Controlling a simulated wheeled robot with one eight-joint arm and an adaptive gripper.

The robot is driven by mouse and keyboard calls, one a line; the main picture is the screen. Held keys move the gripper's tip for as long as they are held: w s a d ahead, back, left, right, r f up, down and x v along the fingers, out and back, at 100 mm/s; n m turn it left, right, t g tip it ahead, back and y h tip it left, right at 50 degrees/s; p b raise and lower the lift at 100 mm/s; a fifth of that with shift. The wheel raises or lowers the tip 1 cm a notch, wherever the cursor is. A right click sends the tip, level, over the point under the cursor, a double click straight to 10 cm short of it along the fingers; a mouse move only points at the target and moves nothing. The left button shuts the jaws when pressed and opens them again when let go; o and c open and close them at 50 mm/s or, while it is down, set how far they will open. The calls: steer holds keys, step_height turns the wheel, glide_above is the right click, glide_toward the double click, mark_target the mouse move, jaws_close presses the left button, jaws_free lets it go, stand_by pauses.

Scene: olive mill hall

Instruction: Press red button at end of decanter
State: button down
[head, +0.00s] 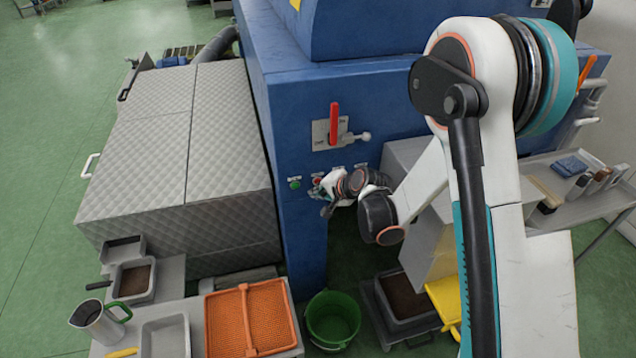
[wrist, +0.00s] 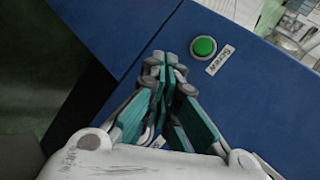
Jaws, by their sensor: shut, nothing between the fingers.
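The blue decanter (head: 295,120) stands in the middle of the head view, its end face turned to me. A green button (head: 295,184) sits low on that face, and it also shows in the wrist view (wrist: 204,47) beside a label reading "Screw". A small red button (head: 317,180) is just right of the green one, partly covered by my gripper. My gripper (head: 318,196) is shut and empty, close to the panel at the red button. In the wrist view its closed fingertips (wrist: 164,66) hide the red button; I cannot tell whether they touch it.
A red-handled lever (head: 334,125) stands out from the panel above the buttons. Left is a grey quilted cover (head: 185,150). Below are an orange crate (head: 206,340), a green bucket (head: 333,318) and a metal jug (head: 95,322). A grey box (head: 425,250) stands beside my forearm.

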steer(key=shift+w+a, duration=0.1)
steer(key=shift+w, duration=0.25)
stand_by(0.6)
steer(key=shift+s, duration=0.1)
steer(key=shift+s+d, duration=0.2)
steer(key=shift+s, duration=0.5)
steer(key=shift+s+d, duration=0.25)
steer(key=shift+s, duration=0.55)
steer(key=shift+s+d, duration=0.2)
steer(key=shift+s, duration=0.6)
steer(key=shift+s+d, duration=0.25)
steer(key=shift+s, duration=0.55)
